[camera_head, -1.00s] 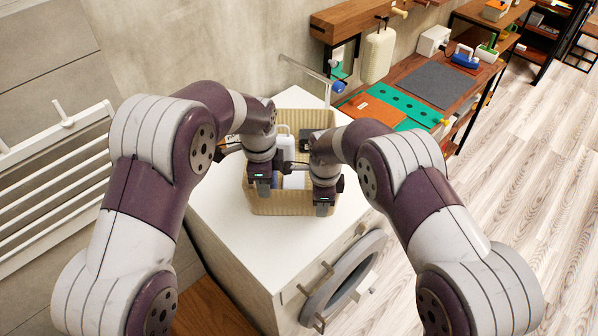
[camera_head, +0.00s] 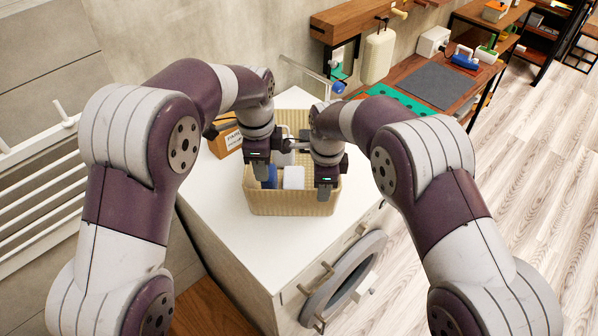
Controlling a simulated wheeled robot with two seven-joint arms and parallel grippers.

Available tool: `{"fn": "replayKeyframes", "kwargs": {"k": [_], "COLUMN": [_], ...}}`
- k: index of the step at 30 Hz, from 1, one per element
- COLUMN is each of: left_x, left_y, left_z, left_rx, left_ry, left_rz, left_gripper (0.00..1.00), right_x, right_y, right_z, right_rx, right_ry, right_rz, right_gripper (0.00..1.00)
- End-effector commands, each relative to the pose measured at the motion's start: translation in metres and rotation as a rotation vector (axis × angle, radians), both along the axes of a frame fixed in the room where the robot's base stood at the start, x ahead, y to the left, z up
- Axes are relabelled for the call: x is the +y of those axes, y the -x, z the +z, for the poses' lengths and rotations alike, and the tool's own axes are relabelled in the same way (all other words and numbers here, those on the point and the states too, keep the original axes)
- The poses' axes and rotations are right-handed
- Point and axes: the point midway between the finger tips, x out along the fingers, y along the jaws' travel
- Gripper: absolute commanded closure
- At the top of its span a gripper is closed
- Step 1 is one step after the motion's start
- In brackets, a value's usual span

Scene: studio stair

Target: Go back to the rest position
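My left gripper (camera_head: 264,178) points down over the left part of a tan woven basket (camera_head: 290,204). My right gripper (camera_head: 325,188) points down over the basket's right side. The fingers of both are seen edge-on, so I cannot tell whether either is open or shut. The basket stands on a white-topped cabinet (camera_head: 225,215) and holds a white item (camera_head: 293,177) and a blue item (camera_head: 270,178). Part of the basket's inside is hidden behind my arms.
A cardboard box (camera_head: 228,142) stands behind my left forearm on the cabinet top. The cabinet's round door (camera_head: 345,280) is on its front. A workbench with a grey mat (camera_head: 436,84) and a green mat (camera_head: 400,100) is at the right. The wooden floor (camera_head: 520,180) is clear.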

Motion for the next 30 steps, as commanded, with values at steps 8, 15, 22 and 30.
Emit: {"fn": "replayKeyframes", "kwargs": {"k": [8, 15, 22, 30], "left_x": [0.0, 0.039, 0.094, 0.116], "left_y": [0.0, 0.025, 0.117, 0.193], "left_z": [0.0, -0.034, -0.095, -0.135], "left_rx": [0.0, -0.004, -0.029, -0.037], "left_ry": [0.0, -0.017, 0.076, 0.149], "left_rz": [0.0, 0.247, 1.014, 1.558], "left_gripper": [0.67, 0.67, 0.67, 0.67], "right_x": [0.0, -0.046, -0.096, -0.116], "right_y": [0.0, 0.014, 0.108, 0.19], "right_z": [0.0, 0.004, -0.03, -0.061], "right_rx": [0.0, -0.028, -0.045, -0.046], "right_ry": [0.0, 0.027, 0.093, 0.148], "right_rz": [0.0, 0.304, 1.069, 1.595], "right_gripper": [0.63, 0.63, 0.63, 0.63]}}
